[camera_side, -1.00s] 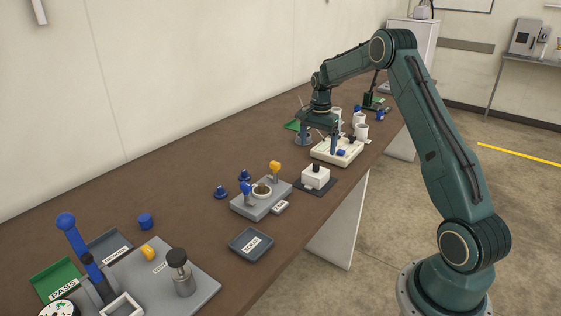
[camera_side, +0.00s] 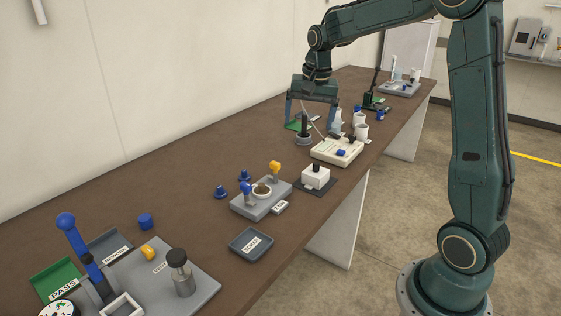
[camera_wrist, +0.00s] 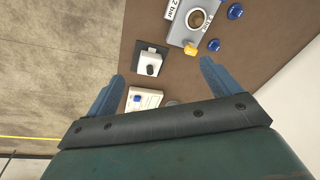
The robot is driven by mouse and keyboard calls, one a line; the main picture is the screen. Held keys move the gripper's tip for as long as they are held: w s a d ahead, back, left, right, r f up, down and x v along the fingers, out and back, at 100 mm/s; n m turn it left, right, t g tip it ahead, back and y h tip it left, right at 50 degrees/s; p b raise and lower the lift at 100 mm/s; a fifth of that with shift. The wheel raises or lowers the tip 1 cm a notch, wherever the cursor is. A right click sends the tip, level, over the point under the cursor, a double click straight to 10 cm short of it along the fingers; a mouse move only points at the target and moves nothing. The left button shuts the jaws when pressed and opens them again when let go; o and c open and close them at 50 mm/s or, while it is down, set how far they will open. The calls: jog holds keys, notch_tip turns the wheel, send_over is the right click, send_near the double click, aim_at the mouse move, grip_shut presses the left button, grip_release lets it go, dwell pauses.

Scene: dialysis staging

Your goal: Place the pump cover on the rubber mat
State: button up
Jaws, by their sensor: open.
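A white block with a black knob (camera_side: 315,178), which looks like the pump cover, sits upright on a dark square mat (camera_side: 328,190), which looks like the rubber mat. In the wrist view the white block (camera_wrist: 148,66) also lies on the dark mat (camera_wrist: 139,70), near the middle. My gripper (camera_side: 311,119) is open and empty, raised above the bench and farther along it than the block, apart from it. The wrist view shows both fingers spread (camera_wrist: 162,72) with nothing between them.
A cream device with a blue button (camera_side: 335,152) stands beyond the mat. A round grey base with a black post (camera_side: 303,138) stands below my gripper. A grey fixture with a yellow knob (camera_side: 262,203) and a dark tray (camera_side: 251,244) are nearer.

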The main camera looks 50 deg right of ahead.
jog(key=s+a+r+n+t, duration=0.1)
jog(key=s+a+n, duration=0.5)
jog(key=s, duration=0.6)
jog(key=s+a+r+n+t, duration=0.2)
jog(key=s+a+n, duration=0.3)
jog(key=s+a, duration=0.6)
jog(key=shift+s+a+r+n+t+y, duration=0.2)
jog(key=shift+s+n+t+y, duration=0.15)
jog(key=shift+n+t+y, duration=0.05)
